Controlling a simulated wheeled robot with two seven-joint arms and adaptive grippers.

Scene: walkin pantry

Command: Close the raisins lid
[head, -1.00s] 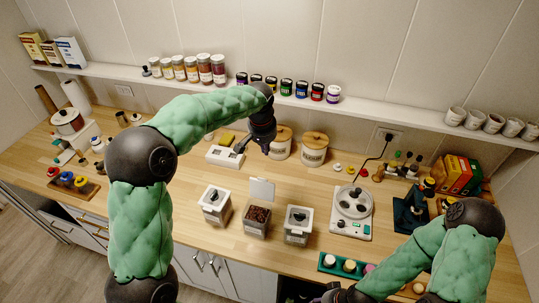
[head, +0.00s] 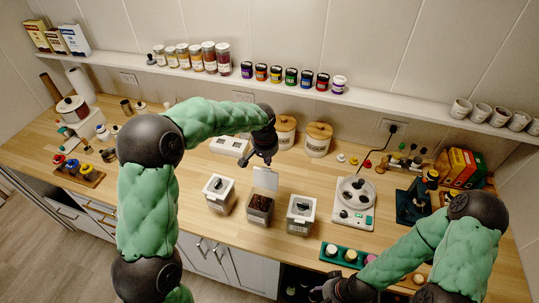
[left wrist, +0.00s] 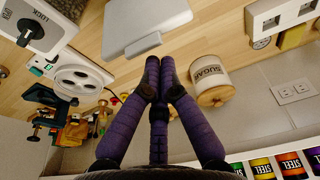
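The raisins box is most likely the middle clear canister (head: 259,208), which holds dark brown bits; its label is not readable. Its pale lid (head: 265,178) stands open, upright at the back edge. The lid also shows as a grey-white plate in the left wrist view (left wrist: 146,20). My left gripper (head: 266,159) is just behind and above the lid's top edge. Its purple fingers (left wrist: 154,62) are drawn together and empty, with tips near the lid; I cannot tell if they touch. My right gripper (head: 326,291) is at the bottom edge, partly cut off.
Closed canisters stand on the left (head: 218,192) and right (head: 300,214) of the open one. Behind are wooden-lidded jars (head: 318,140), one reading sugar in the wrist view (left wrist: 208,76). A white scale (head: 354,203) and a green tray (head: 346,257) are to the right.

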